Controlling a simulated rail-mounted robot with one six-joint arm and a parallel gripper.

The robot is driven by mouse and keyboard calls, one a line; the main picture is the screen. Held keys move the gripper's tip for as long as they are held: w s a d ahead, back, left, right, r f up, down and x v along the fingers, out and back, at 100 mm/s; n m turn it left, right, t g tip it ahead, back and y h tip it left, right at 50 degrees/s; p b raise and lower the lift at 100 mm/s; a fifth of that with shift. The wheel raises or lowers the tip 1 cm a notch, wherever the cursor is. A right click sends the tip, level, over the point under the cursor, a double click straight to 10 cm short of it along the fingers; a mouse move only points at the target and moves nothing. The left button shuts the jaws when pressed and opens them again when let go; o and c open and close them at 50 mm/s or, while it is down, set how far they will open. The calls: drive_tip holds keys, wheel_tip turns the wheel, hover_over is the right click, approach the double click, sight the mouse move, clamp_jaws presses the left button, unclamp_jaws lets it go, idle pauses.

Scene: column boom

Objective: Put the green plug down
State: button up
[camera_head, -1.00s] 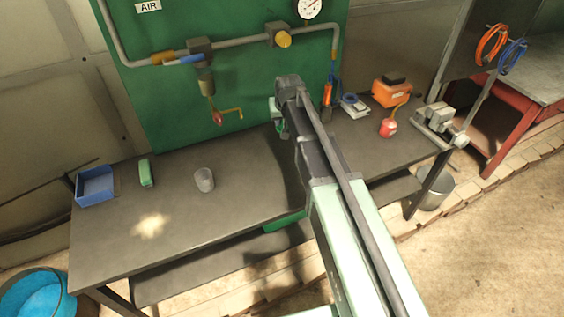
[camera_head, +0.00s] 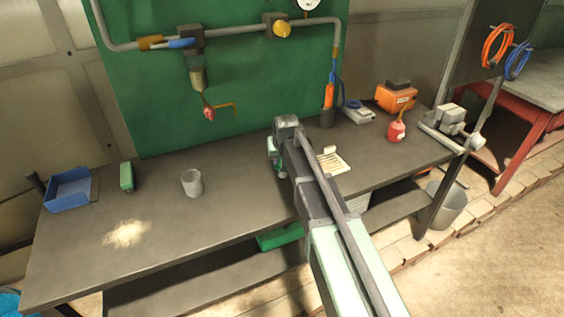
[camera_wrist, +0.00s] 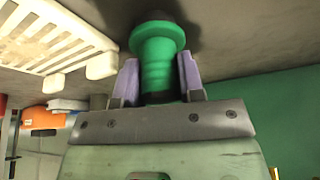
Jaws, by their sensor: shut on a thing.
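I cannot tell whether the plug touches the bench. In the head view my arm reaches over the middle of the bench (camera_head: 225,215), and its end hides most of the gripper and plug.
A cream slotted rack (camera_wrist: 55,42) is close beside the plug; it also shows right of my arm in the head view (camera_head: 335,160). A grey cup (camera_head: 192,184), green box (camera_head: 127,176) and blue bin (camera_head: 70,188) stand left. A red can (camera_head: 396,131) stands right.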

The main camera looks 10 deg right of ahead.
drive_tip(key=shift+f+b, duration=0.25)
drive_tip(key=shift+b, duration=0.05)
drive_tip(key=o, duration=1)
drive_tip(key=shift+r, duration=0.1)
drive_tip(key=p+v, duration=1.2)
drive_tip(key=v, duration=0.1)
drive_tip(key=s+g, duration=0.1)
drive_tip(key=s, duration=0.6)
drive_tip(key=s+f+g, duration=0.1)
drive_tip(key=s+g, duration=0.1)
drive_tip(key=s, duration=0.6)
drive_tip(key=s+a+g, duration=0.1)
drive_tip(key=s, duration=0.6)
drive_tip(key=shift+s+a+f+n+g, duration=0.1)
drive_tip(key=shift+s+f+n+g, duration=0.2)
drive_tip(key=shift+f+n, duration=0.1)
